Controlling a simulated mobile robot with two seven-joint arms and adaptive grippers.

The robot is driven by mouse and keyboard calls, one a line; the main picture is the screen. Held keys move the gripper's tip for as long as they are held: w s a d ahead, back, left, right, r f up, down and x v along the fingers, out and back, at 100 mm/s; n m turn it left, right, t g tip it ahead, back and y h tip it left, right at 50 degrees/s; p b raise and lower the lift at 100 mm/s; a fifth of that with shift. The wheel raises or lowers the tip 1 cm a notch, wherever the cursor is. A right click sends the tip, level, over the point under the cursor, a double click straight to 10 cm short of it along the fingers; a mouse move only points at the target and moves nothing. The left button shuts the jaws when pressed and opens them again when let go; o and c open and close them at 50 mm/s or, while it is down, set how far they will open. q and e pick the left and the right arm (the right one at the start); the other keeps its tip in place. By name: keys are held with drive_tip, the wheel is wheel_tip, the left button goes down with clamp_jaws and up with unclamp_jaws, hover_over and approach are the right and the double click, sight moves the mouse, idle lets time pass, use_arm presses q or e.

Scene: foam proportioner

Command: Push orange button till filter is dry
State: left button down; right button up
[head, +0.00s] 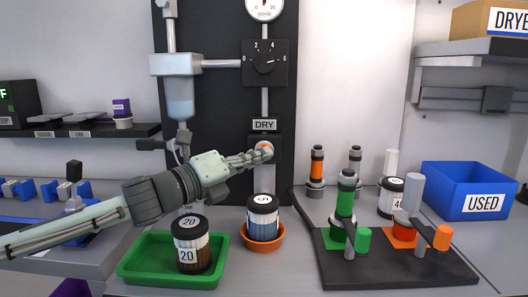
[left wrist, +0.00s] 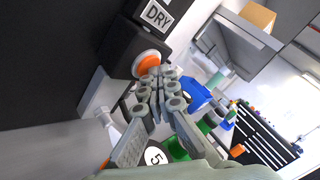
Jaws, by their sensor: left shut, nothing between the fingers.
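The orange button (head: 266,147) sits in a pale ring on a dark box under the DRY label (head: 264,125). My left gripper (head: 264,154) is shut and empty, its fingertips at the button and covering part of it. In the left wrist view the orange button (left wrist: 148,64) shows just beyond the shut fingertips (left wrist: 157,72); whether they touch it or press it in, I cannot tell. A jar marked 5 (head: 262,222) with blue contents stands in an orange dish (head: 281,238) below the button. No separate filter can be made out. My right gripper is not in view.
A green tray (head: 130,268) holds a jar marked 20 (head: 192,245) below my left arm. A dark stand (head: 440,272) with green and orange fittings is at right. A blue USED bin (head: 455,178) stands behind it. A dial (head: 265,62) and gauge are above the button.

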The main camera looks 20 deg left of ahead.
use_arm(q)
drive_tip(key=shift+s, duration=0.1)
drive_tip(key=shift+s+d, duration=0.25)
drive_tip(key=shift+s, duration=0.45)
drive_tip(key=shift+s+d+f+b, duration=0.1)
drive_tip(key=shift+s+d+b, duration=0.1)
drive_tip(key=shift+s+b, duration=0.35)
drive_tip(key=shift+s+d+f+b, duration=0.15)
drive_tip(key=shift+s+b, duration=0.15)
drive_tip(key=shift+s, duration=0.45)
drive_tip(key=shift+s+d+r+b, duration=0.1)
drive_tip(key=shift+s+d+b, duration=0.1)
drive_tip(key=shift+s, duration=0.35)
drive_tip(key=shift+s+d+r+b, duration=0.1)
drive_tip(key=shift+s+b, duration=0.05)
drive_tip(key=shift+s, duration=0.4)
